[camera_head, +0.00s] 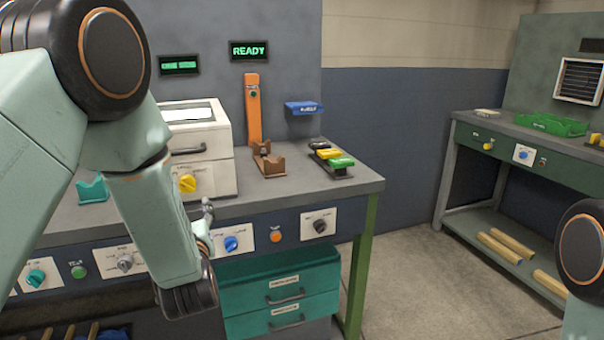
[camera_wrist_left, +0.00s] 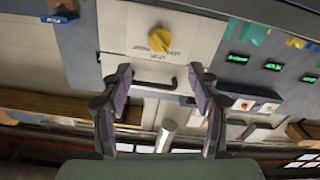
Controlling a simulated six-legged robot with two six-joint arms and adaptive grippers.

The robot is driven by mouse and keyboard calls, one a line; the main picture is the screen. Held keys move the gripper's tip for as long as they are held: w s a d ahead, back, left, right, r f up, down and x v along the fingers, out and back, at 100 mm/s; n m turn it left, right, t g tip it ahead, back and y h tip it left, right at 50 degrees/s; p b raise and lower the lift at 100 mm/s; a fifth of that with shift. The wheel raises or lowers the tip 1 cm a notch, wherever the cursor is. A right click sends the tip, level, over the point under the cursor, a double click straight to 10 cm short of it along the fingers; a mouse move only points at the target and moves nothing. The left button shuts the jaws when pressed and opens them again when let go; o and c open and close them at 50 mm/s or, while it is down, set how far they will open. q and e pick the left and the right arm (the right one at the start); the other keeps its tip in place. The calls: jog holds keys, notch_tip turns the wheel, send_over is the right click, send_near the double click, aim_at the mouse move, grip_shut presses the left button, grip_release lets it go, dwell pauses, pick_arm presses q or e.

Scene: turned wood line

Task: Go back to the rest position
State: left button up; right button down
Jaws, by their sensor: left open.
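My left arm comes in from the left in the head view and hangs down in front of the workbench. My left gripper (camera_head: 207,212) shows only in part beyond the wrist, in front of the cream machine box (camera_head: 210,172). The left wrist view shows its two fingers (camera_wrist_left: 160,88) spread apart, with nothing held between them. The yellow knob (camera_head: 187,184) of the box lies ahead of the fingers; it also shows in the left wrist view (camera_wrist_left: 160,40). The box's dark handle appears between the fingers there. My right gripper is not in view.
The bench (camera_head: 350,180) carries an orange post (camera_head: 253,110), a brown cradle (camera_head: 268,162) and a rack with yellow and green pieces (camera_head: 331,157). Teal drawers (camera_head: 281,290) sit below. A second bench with a green tray (camera_head: 550,124) stands right, across open floor (camera_head: 430,290).

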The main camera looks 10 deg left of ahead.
pick_arm(q)
jog(key=s+d+f+m+g+h, duration=0.35)
jog(key=s+f, duration=0.25)
jog(key=f, duration=0.5)
jog(key=s+d+f+m+g+h, duration=0.2)
jog(key=s+d+f+g+h, duration=0.25)
jog(key=s+f, duration=0.4)
jog(key=s+d+f+g, duration=0.1)
jog(key=s+f, duration=0.3)
jog(key=s, duration=0.4)
jog(key=s+d+f+m+g, duration=0.1)
jog(key=s+f+g, duration=0.3)
jog(key=s, duration=0.4)
jog(key=s+d+f+m+g+h, duration=0.1)
jog(key=s+d+f+g, duration=0.1)
jog(key=s+f, duration=0.3)
jog(key=s, duration=0.3)
jog(key=shift+s+f, duration=0.2)
jog(key=shift+f, duration=0.05)
